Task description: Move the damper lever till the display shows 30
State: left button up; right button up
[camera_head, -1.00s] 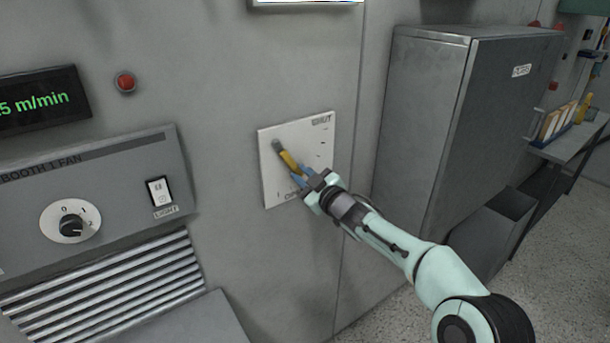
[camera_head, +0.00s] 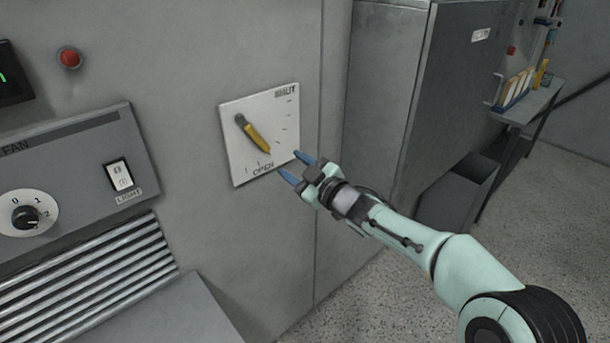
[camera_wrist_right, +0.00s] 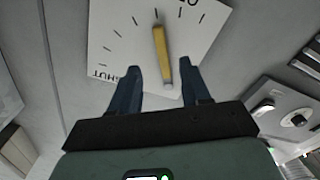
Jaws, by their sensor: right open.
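The damper lever (camera_head: 257,138) is a yellow handle on a dark pivot, mounted on a white plate (camera_head: 235,165) marked SHUT at top right and OPEN at the bottom. It slants down to the right, between the two marks. My right gripper (camera_head: 288,163) is open and empty, with blue fingers off the plate's lower right edge, apart from the lever. In the right wrist view the lever (camera_wrist_right: 161,50) appears between and beyond the fingers. The display (camera_head: 12,85) is cut off at the left edge; only a bit of green shows, so its number cannot be read. My left gripper is out of view.
A fan panel (camera_head: 75,160) with a rotary knob (camera_head: 27,217) and a light switch (camera_head: 120,175) is on the wall at left, above a slatted vent (camera_head: 90,265). A red button (camera_head: 70,58) sits above. A grey cabinet (camera_head: 385,90) stands right of the plate.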

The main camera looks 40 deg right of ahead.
jog(key=s, duration=0.3)
jog(key=shift+s+d, duration=0.2)
jog(key=shift+s, duration=0.1)
jog(key=w+a+f+m+g+p, duration=0.1)
jog(key=a+f+m+g, duration=0.1)
jog(key=f, duration=0.7)
jog(key=w+a+f+m+g+p, duration=0.1)
jog(key=f+m+g+p, duration=0.1)
jog(key=f, duration=0.7)
jog(key=s+a+f+m+g+p, duration=0.1)
jog(key=s+a+f+m+g, duration=0.15)
jog(key=f, duration=0.65)
jog(key=s+a+f+m+g+p, duration=0.1)
jog(key=s+a+f+g, duration=0.2)
jog(key=f, duration=0.5)
jog(key=s+a+f+m+g+y+p, duration=0.1)
jog(key=s+a+f+g, duration=0.1)
jog(key=s+a+f, duration=0.35)
jog(key=s+a+f+m+g+p, duration=0.1)
jog(key=s+a+f+g, duration=0.2)
jog(key=s+f, duration=0.4)
jog(key=s+a+f+g, duration=0.1)
jog(key=s+a+g, duration=0.1)
jog(key=s, duration=0.6)
jog(key=s+a+f+m+g+y+p, duration=0.1)
jog(key=s+a, duration=0.3)
jog(key=s, duration=0.4)
jog(key=shift+a+f+g+p, duration=0.25)
jog(key=shift+f+g+p, duration=0.05)
jog(key=shift+g, duration=0.45)
